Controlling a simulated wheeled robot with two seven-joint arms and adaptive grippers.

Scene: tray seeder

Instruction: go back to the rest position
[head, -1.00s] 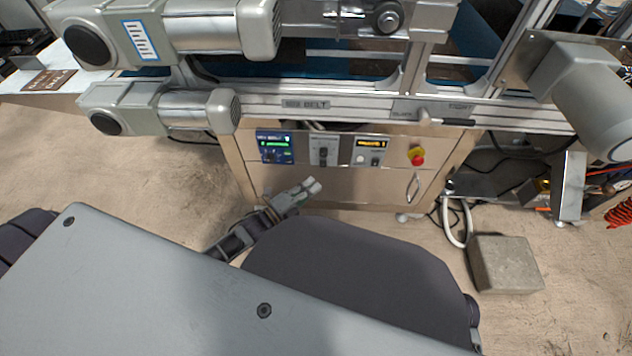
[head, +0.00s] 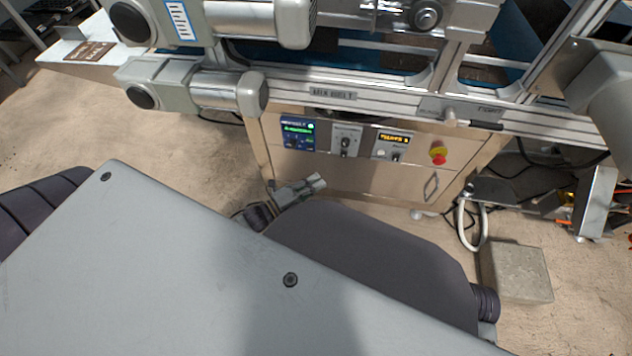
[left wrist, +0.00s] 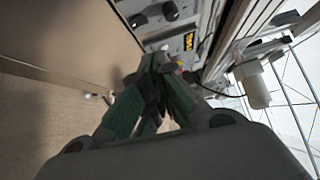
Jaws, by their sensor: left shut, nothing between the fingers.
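My left gripper (head: 316,183) shows in the head view just beyond the edge of my grey body, in front of the steel control cabinet (head: 350,185). It is shut and empty, apart from the cabinet as far as I can tell. In the left wrist view its green-sided fingers (left wrist: 155,85) come together below a panel with a knob and a yellow display (left wrist: 190,42). Much of my left arm is hidden behind my body. My right gripper does not show.
The cabinet front carries a blue-green screen (head: 297,134), a knob panel (head: 346,140) and a red-yellow stop button (head: 438,152). Motors (head: 190,83) and the machine's rail (head: 400,108) overhang it. A concrete block (head: 516,272), a white hose and cables lie right. Floor at left is clear.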

